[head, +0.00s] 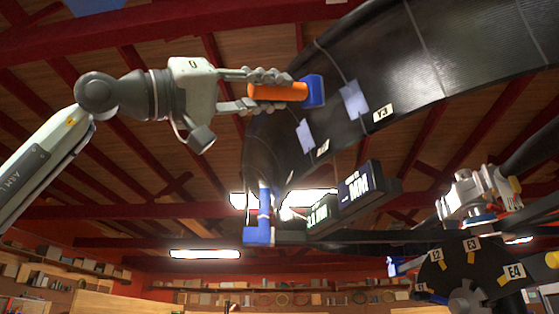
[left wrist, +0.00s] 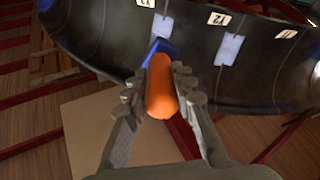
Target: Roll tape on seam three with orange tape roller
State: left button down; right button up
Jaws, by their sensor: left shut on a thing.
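My left gripper (head: 285,88) is shut on the orange handle of the tape roller (head: 278,92). The roller's blue head (head: 313,91) points right, toward the black curved duct (head: 440,60). Pale blue tape patches lie across the duct's seams. The patch (head: 353,98) beside the Y3 label (head: 383,113) is nearest the blue head. In the left wrist view, the orange handle (left wrist: 161,90) sits between the fingers, and the blue head overlaps the lower end of the patch (left wrist: 163,27) beside Y3 (left wrist: 146,3). I cannot tell whether it touches.
A second tape patch (head: 305,136) lies lower on the duct. A dark box with a lit display (head: 360,187) and a blue upright bracket (head: 264,215) are below. A black disc with E labels (head: 475,268) is at lower right. Free air lies below my left arm.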

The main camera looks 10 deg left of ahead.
aim_at(302, 104)
pick_arm(q)
jog(key=shift+s+a+f, duration=0.2)
jog(key=shift+s+a, duration=0.8)
jog(key=shift+s, duration=0.1)
jog(key=shift+d, duration=0.1)
dwell(1.0)
jog(key=w+d, duration=0.3)
jog(key=w+d+r+p, duration=0.1)
jog(key=w+d, duration=0.2)
jog(key=shift+w+r, duration=0.2)
jog(key=shift+w, duration=0.1)
jog(key=shift+a, duration=0.15)
